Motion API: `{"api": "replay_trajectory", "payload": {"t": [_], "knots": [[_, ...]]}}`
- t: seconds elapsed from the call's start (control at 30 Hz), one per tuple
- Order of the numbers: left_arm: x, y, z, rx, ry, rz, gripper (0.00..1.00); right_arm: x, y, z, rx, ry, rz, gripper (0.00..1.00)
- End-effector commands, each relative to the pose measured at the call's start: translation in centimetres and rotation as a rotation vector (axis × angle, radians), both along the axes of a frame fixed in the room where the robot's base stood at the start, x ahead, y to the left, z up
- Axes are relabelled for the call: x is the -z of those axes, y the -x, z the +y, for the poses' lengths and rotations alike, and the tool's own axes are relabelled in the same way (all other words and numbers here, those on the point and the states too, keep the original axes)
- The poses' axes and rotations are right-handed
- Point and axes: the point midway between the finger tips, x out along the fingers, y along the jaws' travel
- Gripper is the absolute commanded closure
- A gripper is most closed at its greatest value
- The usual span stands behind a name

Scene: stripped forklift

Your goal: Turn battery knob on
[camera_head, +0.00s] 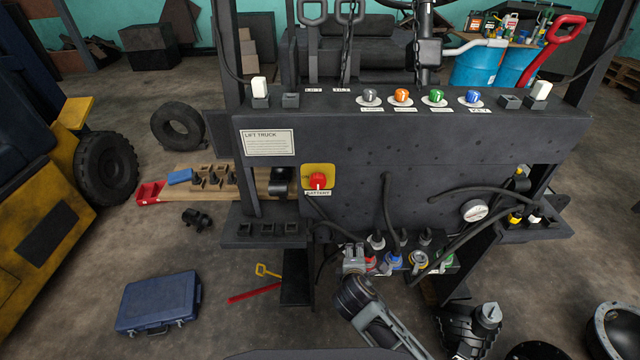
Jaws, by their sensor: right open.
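The red battery knob (318,181) sits on a yellow plate (331,170) on the front of the dark forklift panel. A white mark on the knob stands roughly upright. A label reading BATTERY is just below it. My right gripper (355,253) is open and empty. It shows below and slightly right of the knob, apart from it, by the cable connectors under the panel. Nothing covers the knob.
Black cables hang from the panel (440,140) right of the knob. Coloured connectors (394,261) crowd the space beside my right gripper. A row of coloured knobs (401,96) lines the upper ledge. A blue case (159,302) lies on the floor at left.

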Motion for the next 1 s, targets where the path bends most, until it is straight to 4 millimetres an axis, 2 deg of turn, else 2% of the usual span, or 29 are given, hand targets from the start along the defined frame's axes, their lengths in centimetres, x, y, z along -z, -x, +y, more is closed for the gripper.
{"api": "replay_trajectory", "payload": {"t": [0.13, 0.3, 0.6, 0.8, 1.0], "knots": [[0.0, 0.0, 0.0, 0.0, 0.0, 0.0, 0.0, -3.6, -1.7, 2.3, -0.168, 0.218, -0.1, 0.33], [-0.1, 0.0, 0.0, 0.0, 0.0, 0.0, 0.0, -7.5, -2.7, 4.9, -0.332, 0.483, -0.209, 0.33], [-0.1, 0.0, 0.0, 0.0, 0.0, 0.0, 0.0, -13.8, -2.8, 9.4, -0.541, 0.967, -0.401, 0.33], [-0.2, 0.0, 0.0, 0.0, 0.0, 0.0, 0.0, -16.0, -2.2, 11.2, -0.595, 1.171, -0.473, 0.33], [-0.2, 0.0, 0.0, 0.0, 0.0, 0.0, 0.0, -16.4, -2.1, 11.5, -0.604, 1.216, -0.488, 0.33]]}}
